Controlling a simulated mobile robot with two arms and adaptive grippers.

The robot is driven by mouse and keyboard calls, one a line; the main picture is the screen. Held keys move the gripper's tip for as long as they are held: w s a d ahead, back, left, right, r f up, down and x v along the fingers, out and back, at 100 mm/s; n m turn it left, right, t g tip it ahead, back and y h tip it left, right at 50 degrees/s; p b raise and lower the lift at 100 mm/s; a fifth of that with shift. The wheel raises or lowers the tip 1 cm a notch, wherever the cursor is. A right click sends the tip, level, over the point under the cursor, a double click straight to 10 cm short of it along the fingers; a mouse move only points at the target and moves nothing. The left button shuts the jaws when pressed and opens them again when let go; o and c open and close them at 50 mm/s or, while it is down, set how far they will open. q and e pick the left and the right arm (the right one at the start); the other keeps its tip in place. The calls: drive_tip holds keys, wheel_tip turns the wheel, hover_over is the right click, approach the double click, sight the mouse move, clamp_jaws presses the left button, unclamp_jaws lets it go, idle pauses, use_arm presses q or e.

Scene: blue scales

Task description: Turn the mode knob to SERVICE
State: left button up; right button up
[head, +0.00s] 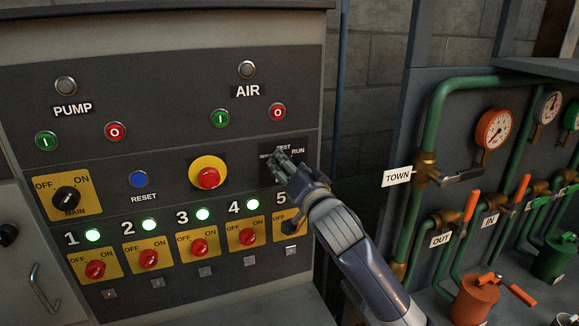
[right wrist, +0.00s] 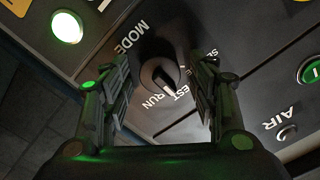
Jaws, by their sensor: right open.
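The mode knob (right wrist: 160,72) is a dark round knob on a dark plate, between the two fingers of my right gripper (right wrist: 160,90) in the right wrist view. The gripper is open, with a gap on both sides of the knob. The knob's white mark points toward the RUN and TEST lettering; I cannot tell exactly which. The SERVICE label is mostly hidden behind a finger. In the head view, my right gripper (head: 283,165) covers the knob, and only parts of the labels on the mode plate (head: 302,143) show. My left gripper is not in view.
A red emergency button (head: 207,178) on a yellow ring sits left of my gripper. The AIR red button (head: 277,112) is above. Green pipes and gauges (head: 493,128) stand at the right.

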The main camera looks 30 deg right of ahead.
drive_tip(key=c, duration=1.1)
drive_tip(key=shift+o, duration=0.2)
drive_tip(key=shift+n, duration=0.3)
drive_tip(key=shift+r+n+p, duration=0.1)
drive_tip(key=shift+n+p, duration=0.65)
drive_tip(key=shift+n, duration=0.15)
drive_tip(key=shift+a+n+p, duration=0.15)
drive_tip(key=shift+n+p, duration=1.55)
drive_tip(key=shift+n, duration=2)
